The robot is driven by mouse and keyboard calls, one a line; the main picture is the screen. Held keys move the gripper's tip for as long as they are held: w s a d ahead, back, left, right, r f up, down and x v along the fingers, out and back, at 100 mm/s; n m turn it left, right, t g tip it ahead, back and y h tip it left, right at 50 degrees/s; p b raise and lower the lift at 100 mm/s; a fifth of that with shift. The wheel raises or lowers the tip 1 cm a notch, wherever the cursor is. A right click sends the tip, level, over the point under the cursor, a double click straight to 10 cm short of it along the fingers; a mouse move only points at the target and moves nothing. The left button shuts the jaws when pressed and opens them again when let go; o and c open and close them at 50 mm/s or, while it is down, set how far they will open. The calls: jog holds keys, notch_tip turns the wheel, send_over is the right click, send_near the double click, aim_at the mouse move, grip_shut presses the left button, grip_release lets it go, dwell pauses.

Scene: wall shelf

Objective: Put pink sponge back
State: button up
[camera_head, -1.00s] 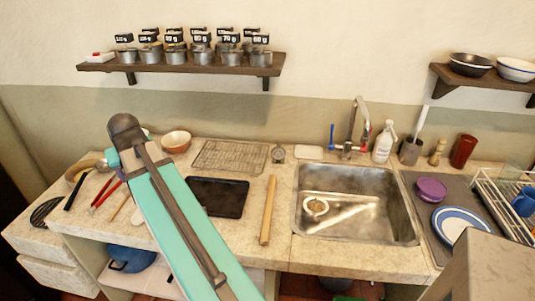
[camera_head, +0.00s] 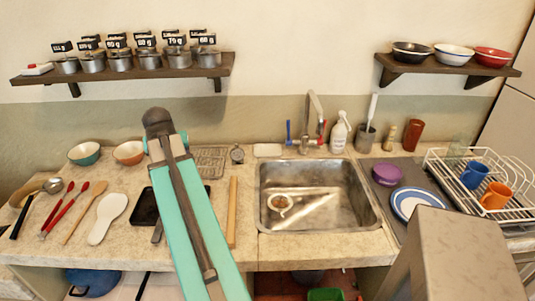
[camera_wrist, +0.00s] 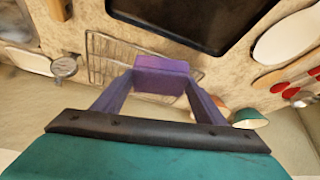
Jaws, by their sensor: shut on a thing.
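In the wrist view my gripper (camera_wrist: 158,88) is shut on a purple block (camera_wrist: 160,72) at its fingertips. I take it to be the pink sponge, though it looks purple in this light. It is held above the counter, over the area of the wire rack (camera_wrist: 110,55). In the head view my arm's end hides the gripper and the block. A flat pale dish or board (camera_head: 267,150) lies on the counter at the sink's back left corner; I cannot tell what it is.
The sink (camera_head: 318,197) is right of my arm, with a tap (camera_head: 316,120) behind it. A soap bottle (camera_head: 340,132) and a utensil pot (camera_head: 366,138) stand beside the tap. A rolling pin (camera_head: 232,212) and black tray (camera_head: 145,206) lie near my arm. A shelf (camera_head: 125,70) overhangs the back.

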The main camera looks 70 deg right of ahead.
jog(key=s+d+f+m+g, duration=0.1)
jog(key=s+d+m, duration=0.1)
jog(key=s+d, duration=0.4)
jog(key=s+d+f+m+g+h+b, duration=0.1)
jog(key=s+d+m, duration=0.2)
jog(key=s, duration=1.1)
jog(key=s+d+f+m+g, duration=0.1)
jog(key=s+d+m, duration=0.1)
jog(key=s+d, duration=0.8)
jog(key=shift+f+g, duration=0.15)
jog(key=shift+g, duration=0.15)
jog(key=w+d+p, duration=0.1)
jog(key=w+d, duration=0.1)
jog(key=d, duration=0.2)
jog(key=w+d+f+p, duration=0.1)
jog(key=w+d, duration=0.2)
jog(key=d, duration=0.2)
jog(key=w+d+p, duration=0.1)
jog(key=w+d, duration=0.1)
jog(key=d, duration=0.2)
jog(key=shift+w+d+f, duration=0.2)
jog(key=shift+w+d, duration=0.1)
jog(key=shift+w, duration=0.05)
jog(key=shift+d, duration=0.15)
jog(key=shift+f, duration=0.1)
jog(key=shift+f+p, duration=0.95)
jog(key=shift+f, duration=0.75)
